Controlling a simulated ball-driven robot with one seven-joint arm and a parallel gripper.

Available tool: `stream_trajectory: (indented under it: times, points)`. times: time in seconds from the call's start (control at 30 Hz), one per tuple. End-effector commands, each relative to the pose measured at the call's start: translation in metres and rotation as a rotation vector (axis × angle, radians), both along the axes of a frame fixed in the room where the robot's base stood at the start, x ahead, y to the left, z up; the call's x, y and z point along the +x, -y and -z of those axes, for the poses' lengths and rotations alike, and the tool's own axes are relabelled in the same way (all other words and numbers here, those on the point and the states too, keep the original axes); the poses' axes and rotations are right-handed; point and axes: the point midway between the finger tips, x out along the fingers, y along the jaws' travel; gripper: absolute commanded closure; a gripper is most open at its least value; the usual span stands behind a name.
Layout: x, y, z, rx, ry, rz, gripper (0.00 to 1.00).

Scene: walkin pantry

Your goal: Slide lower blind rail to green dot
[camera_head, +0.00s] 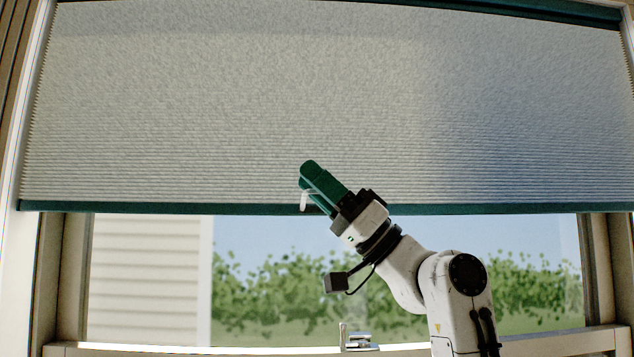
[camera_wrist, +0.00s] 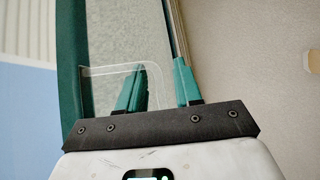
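The blind's lower rail (camera_head: 150,208) is a long teal bar along the bottom of a pale pleated blind (camera_head: 220,90). It also shows as a teal strip at the left in the wrist view (camera_wrist: 68,60). A clear pull handle (camera_head: 305,202) sits on the rail near its middle; in the wrist view the handle (camera_wrist: 105,70) reaches in front of the fingers. My gripper (camera_head: 308,176) has green fingers and is at the handle. In the wrist view its fingers (camera_wrist: 159,72) are apart, with the handle's outer edge between them; contact cannot be told. I see no green dot.
The window frame has side posts (camera_head: 48,275) and a sill (camera_head: 130,350). A metal latch or tap (camera_head: 357,340) stands at the bottom middle. Open glass below the rail shows bushes and siding. A teal top rail (camera_head: 540,10) runs above.

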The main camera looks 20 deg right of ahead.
Motion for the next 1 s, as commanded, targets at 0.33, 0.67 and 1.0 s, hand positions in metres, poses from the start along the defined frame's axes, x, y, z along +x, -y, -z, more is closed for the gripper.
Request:
stream_trajectory:
  times: [0.33,0.67,1.0]
  points:
    - [-0.0001,0.0003,0.0001,0.000,0.000,0.000,0.94]
    - [-0.0001,0.0004,0.0003,0.000,0.000,0.000,1.00]
    - [0.0001,0.0005,0.0051,0.000,-0.001,0.000,1.00]
